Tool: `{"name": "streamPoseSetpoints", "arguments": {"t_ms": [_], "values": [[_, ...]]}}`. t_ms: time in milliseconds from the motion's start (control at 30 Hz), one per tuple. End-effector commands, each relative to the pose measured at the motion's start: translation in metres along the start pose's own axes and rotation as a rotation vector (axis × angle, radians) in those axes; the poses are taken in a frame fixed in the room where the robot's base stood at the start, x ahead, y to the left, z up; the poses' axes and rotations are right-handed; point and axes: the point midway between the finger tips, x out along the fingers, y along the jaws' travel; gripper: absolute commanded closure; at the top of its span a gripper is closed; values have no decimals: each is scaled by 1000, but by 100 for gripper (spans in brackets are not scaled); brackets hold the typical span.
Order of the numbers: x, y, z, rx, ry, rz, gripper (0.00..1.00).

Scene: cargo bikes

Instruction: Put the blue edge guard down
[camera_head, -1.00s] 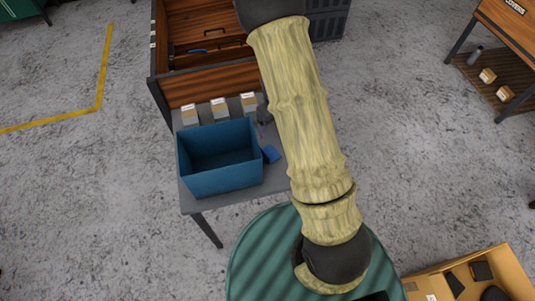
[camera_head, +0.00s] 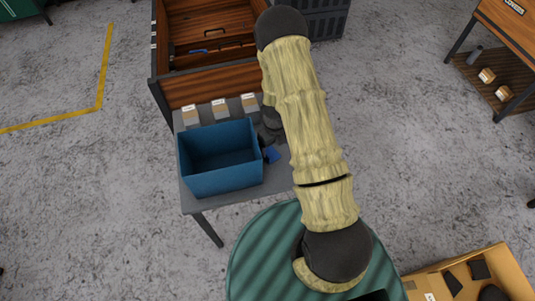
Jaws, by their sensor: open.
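My gripper (camera_head: 266,149) is open and shows as a small dark shape at the guard, between the bin and my forearm. Its fingertips are too small to make out, and I cannot tell whether they touch the guard.
Several small white-topped boxes (camera_head: 220,108) stand behind the bin. A wooden cargo box (camera_head: 215,84) is behind the table. A cardboard box (camera_head: 515,284) with dark pieces is at the lower right. The concrete floor at left is open.

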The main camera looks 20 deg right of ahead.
Motion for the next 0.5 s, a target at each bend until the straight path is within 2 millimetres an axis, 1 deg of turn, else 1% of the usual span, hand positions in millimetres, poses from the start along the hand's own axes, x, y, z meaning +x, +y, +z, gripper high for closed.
{"name": "streamPoseSetpoints", "arguments": {"t_ms": [167, 267, 500], "values": [[1, 0, -1, 0, 1, 0, 20], [6, 1, -2, 1, 3, 0, 20], [33, 7, -8, 1, 4, 1, 20]]}}
